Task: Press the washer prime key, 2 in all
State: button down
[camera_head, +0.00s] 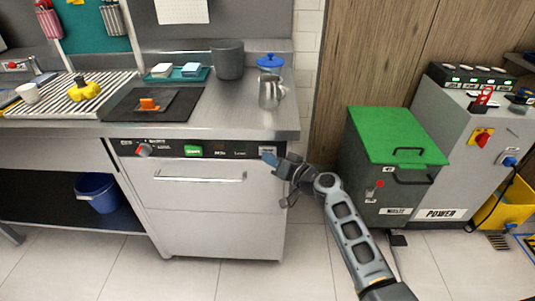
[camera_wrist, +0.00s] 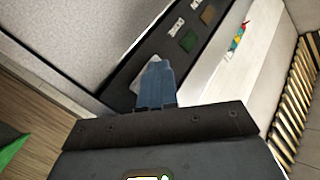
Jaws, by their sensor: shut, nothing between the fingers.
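The washer (camera_head: 210,200) stands under the steel counter, with a black control strip (camera_head: 172,148) along its top front edge. The strip has a row of keys: a bright green key (camera_head: 193,151), a dark reddish key (camera_head: 220,152), a dark green key (camera_head: 240,153) and a pale key (camera_head: 267,150) at the right end. In the wrist view the fingertips (camera_wrist: 154,72) overlap the pale key; contact is unclear.
A red-marked knob (camera_head: 143,150) is at the strip's left. A handle (camera_head: 200,178) crosses the washer door below. A metal jug (camera_head: 271,92) stands on the counter above my gripper. A green-lidded waste bin (camera_head: 395,135) stands right of my arm.

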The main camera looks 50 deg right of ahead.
jog(key=shift+s+a, duration=0.55)
jog(key=shift+a, duration=0.15)
jog(key=shift+s+a, duration=0.8)
jog(key=shift+a, duration=0.2)
jog(key=shift+s+a, duration=0.75)
jog(key=shift+a, duration=0.25)
